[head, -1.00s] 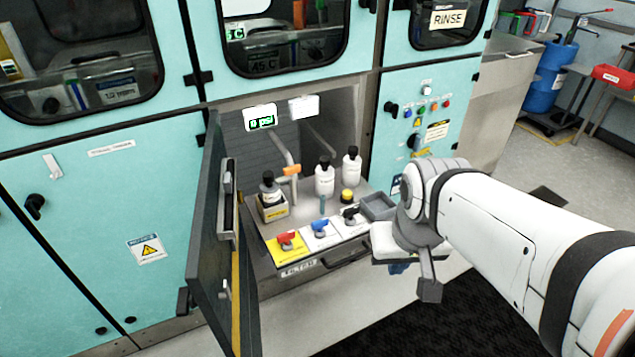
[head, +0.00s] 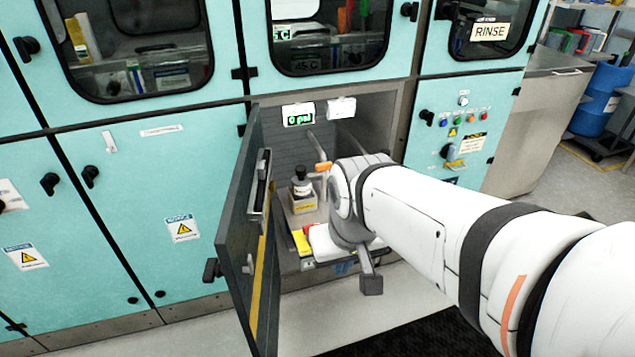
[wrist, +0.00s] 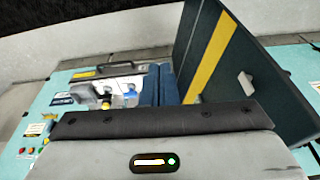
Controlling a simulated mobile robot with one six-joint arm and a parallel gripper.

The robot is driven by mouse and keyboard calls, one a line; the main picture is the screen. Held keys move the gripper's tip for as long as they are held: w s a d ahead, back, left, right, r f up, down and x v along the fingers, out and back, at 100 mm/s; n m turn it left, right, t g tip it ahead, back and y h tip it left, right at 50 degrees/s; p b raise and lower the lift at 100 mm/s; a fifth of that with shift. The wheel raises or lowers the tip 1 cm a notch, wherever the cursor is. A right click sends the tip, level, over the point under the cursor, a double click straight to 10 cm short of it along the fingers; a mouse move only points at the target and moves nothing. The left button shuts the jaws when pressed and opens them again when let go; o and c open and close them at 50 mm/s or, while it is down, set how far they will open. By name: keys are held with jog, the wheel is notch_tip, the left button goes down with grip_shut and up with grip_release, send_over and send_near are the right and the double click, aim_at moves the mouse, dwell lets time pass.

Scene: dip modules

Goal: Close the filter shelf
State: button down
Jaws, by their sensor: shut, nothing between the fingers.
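The filter shelf (head: 307,264) is a grey pull-out shelf in the open lower bay, carrying bottles and coloured valves. It sticks out of the bay in the head view. In the wrist view its dark handle (wrist: 113,70) and valves lie left of my fingers. My gripper (wrist: 158,85) shows two dark blue fingers shut together with nothing between them. In the head view my arm's wrist hangs over the shelf's right part and hides it; most of my gripper is hidden too. I cannot tell whether the fingers touch the shelf.
The bay's dark door (head: 238,245) with a yellow stripe stands open just left of the shelf. It is close beside my fingers in the wrist view (wrist: 240,70). A turquoise cabinet wall (head: 185,190) rises behind. A black mat (head: 410,335) lies on the floor in front.

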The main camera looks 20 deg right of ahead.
jog(key=w+d+f+m+t+y+b, duration=0.2)
jog(key=w+f+m+b, duration=0.25)
jog(key=f+b, duration=0.3)
jog(key=w+d+f+m+t+y+b, duration=0.1)
jog(key=w+d+f+m+b, duration=0.1)
jog(key=w+f+m+b, duration=0.4)
jog(key=w+d+f+m+t+h+b, duration=0.35)
jog(key=d+f+m+b, duration=0.35)
jog(key=d+f+b, duration=0.5)
jog(key=shift+y, duration=0.45)
jog(key=shift+w+d+f+b, duration=0.15)
jog(key=shift+w+f, duration=0.75)
jog(key=shift+w, duration=1.05)
jog(key=shift+w+d+f+b, duration=0.15)
jog(key=shift+w+f, duration=0.75)
jog(key=shift+w, duration=1)
jog(key=shift+w+d+f+b, duration=0.15)
jog(key=shift+w+f, duration=0.75)
jog(key=shift+w, duration=1.05)
